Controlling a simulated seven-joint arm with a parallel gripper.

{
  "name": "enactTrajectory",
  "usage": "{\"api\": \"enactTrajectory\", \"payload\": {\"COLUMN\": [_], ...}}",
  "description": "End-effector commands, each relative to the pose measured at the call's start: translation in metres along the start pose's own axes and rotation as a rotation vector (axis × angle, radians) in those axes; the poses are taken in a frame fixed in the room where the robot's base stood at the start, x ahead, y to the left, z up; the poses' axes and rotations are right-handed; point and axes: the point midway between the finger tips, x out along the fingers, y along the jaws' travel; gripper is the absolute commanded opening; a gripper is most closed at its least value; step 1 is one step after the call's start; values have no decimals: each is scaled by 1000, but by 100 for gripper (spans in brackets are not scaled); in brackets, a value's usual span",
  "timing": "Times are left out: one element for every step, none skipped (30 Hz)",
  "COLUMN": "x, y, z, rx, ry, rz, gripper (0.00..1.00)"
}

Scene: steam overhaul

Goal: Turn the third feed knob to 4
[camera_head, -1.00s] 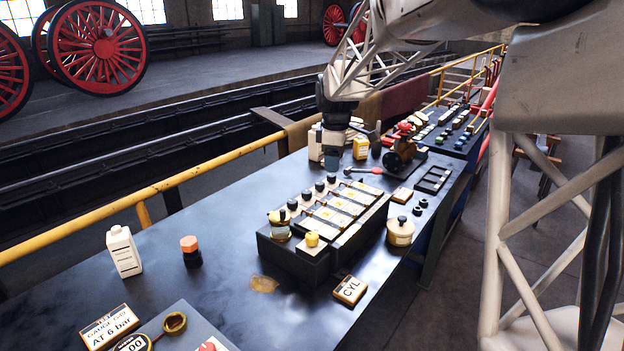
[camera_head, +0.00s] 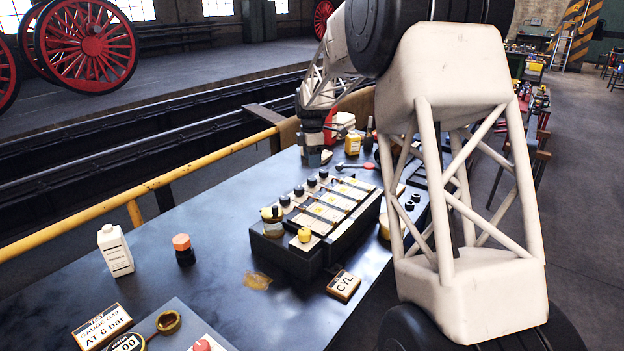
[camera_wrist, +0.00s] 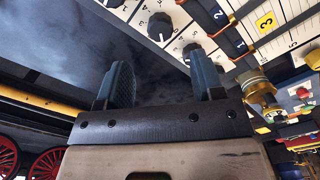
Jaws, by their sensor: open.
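The feed box (camera_head: 330,255) stands on the dark bench, with a row of black feed knobs (camera_head: 298,191) along its far-left edge. Yellow number tags mark its strips. My gripper (camera_head: 314,160) is open and empty, pointing down just past the far end of the row. In the wrist view my gripper (camera_wrist: 162,82) has its two fingers apart. One black knob (camera_wrist: 160,27) on a numbered white dial shows beyond the gap. Another knob (camera_wrist: 193,50) is partly hidden by the right finger. A yellow tag (camera_wrist: 265,22) reads 3.
A white bottle (camera_head: 115,251) and an orange-capped bottle (camera_head: 183,250) stand left of the box. A yellow rail (camera_head: 130,191) runs along the bench's back. My arm hides part of the right side.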

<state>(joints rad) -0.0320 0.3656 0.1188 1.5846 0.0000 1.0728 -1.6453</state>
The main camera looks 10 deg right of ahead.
Motion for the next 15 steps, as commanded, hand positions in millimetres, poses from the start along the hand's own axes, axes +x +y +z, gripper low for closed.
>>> {"api": "enactTrajectory", "payload": {"x": [0, 0, 0, 0, 0, 0, 0, 1, 2, 2, 4, 6, 8, 10, 13], "y": [0, 0, 0, 0, 0, 0, 0, 0, 0, 0, 0, 0, 0, 0, 0], "z": [0, 0, 0, 0, 0, 0, 0, 0, 0, 0, 0, 0, 0, 0, 0], "rx": [0, 1, 1, 1, 1, 1, 1, 1, 1, 1, 2, 2, 2, 2, 2], "ry": [0, 0, 0, 0, 0, 0, 0, 0, 0, 0, 0, 0, 0, 0, 0], "rz": [0, 0, 0, 0, 0, 0, 0, 0, 0, 0, 0, 0, -1, -1, -1], "gripper": [61, 61, 61, 61, 61, 61, 61, 61, 61, 61, 61, 61, 61, 61, 61]}}
